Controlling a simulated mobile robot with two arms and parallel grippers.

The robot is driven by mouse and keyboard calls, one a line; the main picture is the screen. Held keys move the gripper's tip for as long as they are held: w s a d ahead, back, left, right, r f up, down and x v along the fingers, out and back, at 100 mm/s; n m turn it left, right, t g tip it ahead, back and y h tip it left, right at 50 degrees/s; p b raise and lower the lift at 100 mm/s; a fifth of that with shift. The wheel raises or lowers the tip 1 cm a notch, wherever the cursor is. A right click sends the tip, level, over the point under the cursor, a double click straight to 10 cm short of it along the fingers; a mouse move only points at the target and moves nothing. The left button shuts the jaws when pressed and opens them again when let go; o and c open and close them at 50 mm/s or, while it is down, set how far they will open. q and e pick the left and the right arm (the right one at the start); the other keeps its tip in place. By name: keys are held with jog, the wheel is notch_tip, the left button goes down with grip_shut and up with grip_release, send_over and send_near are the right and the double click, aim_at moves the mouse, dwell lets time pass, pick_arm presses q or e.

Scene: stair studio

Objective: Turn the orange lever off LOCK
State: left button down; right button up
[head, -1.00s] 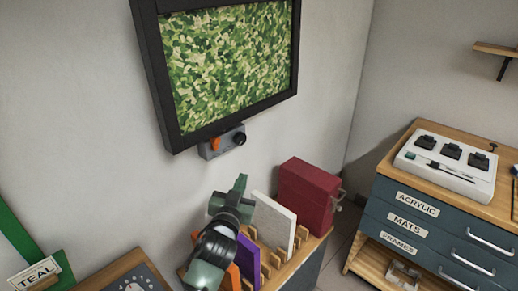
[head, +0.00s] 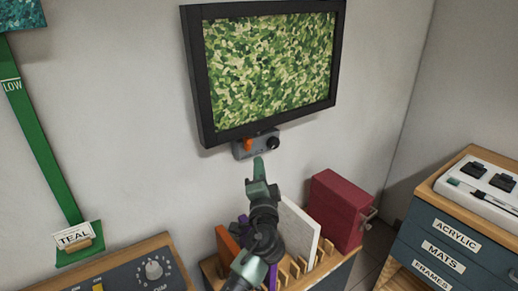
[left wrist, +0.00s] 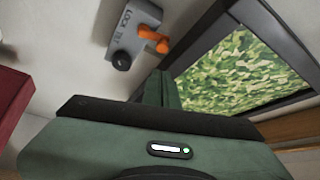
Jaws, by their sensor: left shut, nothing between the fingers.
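The orange lever (head: 248,145) sits on the left part of a small grey lock box (head: 259,150) on the wall, just below a black-framed picture (head: 199,110). A dark round knob (head: 272,143) is on the box's right part. In the left wrist view the orange lever (left wrist: 153,38) stands out from the grey box (left wrist: 134,28), which has lettering that seems to read LOCK and a second word. My left gripper (head: 258,166) is shut and empty, pointing up just below the box, apart from the lever. My right gripper is in neither view.
Below my left arm is a wooden rack (head: 323,263) with upright panels, and a dark red case (head: 338,208) to its right. A control panel (head: 119,284) with a dial is at the lower left. A labelled drawer cabinet (head: 437,236) stands at right.

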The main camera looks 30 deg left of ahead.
aim_at(248, 144)
pick_arm(q)
jog(key=p+x, duration=0.2)
jog(key=x, duration=0.8)
jog(key=shift+p, duration=0.35)
jog(key=shift+s, duration=0.1)
